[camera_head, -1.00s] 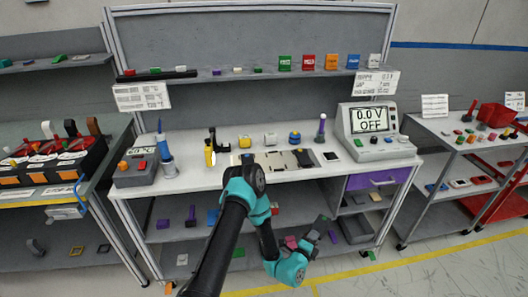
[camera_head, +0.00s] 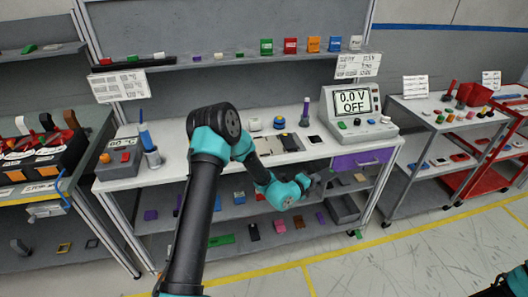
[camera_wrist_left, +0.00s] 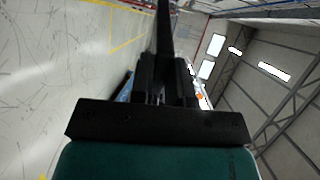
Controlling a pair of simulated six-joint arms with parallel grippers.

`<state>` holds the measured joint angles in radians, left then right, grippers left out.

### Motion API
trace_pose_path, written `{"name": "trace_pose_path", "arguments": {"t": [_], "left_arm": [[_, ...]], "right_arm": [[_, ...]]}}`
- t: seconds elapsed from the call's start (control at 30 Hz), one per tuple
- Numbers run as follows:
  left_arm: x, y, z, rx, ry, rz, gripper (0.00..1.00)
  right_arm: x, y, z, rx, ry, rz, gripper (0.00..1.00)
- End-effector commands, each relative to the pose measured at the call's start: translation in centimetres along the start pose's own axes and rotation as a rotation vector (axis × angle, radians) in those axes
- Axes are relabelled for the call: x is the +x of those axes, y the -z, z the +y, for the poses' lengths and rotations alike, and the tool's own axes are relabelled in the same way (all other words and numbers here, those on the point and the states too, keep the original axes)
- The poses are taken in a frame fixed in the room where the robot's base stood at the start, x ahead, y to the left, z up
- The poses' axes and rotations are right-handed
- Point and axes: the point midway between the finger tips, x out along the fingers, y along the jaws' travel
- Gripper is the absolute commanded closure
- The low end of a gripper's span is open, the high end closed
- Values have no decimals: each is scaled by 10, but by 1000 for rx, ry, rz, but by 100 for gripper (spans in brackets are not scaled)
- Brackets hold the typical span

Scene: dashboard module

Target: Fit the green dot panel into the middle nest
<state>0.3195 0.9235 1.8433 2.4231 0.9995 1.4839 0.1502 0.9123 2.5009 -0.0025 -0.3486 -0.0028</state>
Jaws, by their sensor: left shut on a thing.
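My left gripper (camera_head: 314,186) hangs in front of the workbench, near the bench's front edge on the right. In the left wrist view its dark fingers (camera_wrist_left: 166,85) are shut on a thin dark piece (camera_wrist_left: 163,35), seen almost edge-on. No green dot shows on it, so I cannot tell whether it is the green dot panel. A grey and beige module (camera_head: 290,143) lies on the benchtop behind my arm, partly hidden. Its middle nest is too small to make out. My right gripper is not in view; only a dark and teal piece shows at the lower right corner.
The white workbench (camera_head: 170,167) holds a meter reading 0.0 V OFF (camera_head: 355,104), a grey station (camera_head: 118,158) at left and a small black square (camera_head: 315,139). Lower shelves hold several coloured parts. A purple drawer (camera_head: 362,159) is at right.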

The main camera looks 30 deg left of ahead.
Motion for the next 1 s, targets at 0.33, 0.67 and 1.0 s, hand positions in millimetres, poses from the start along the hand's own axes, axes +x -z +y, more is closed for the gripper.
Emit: {"name": "trace_pose_path", "arguments": {"t": [0.33, 0.67, 1.0], "left_arm": [[-10, -39, -87, 20, -79, 69, 100], [-62, -124, -130, -31, -141, -136, 100], [-126, -201, -160, -99, -187, -379, 100]], "right_arm": [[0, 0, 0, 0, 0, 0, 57], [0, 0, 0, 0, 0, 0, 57], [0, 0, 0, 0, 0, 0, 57]]}}
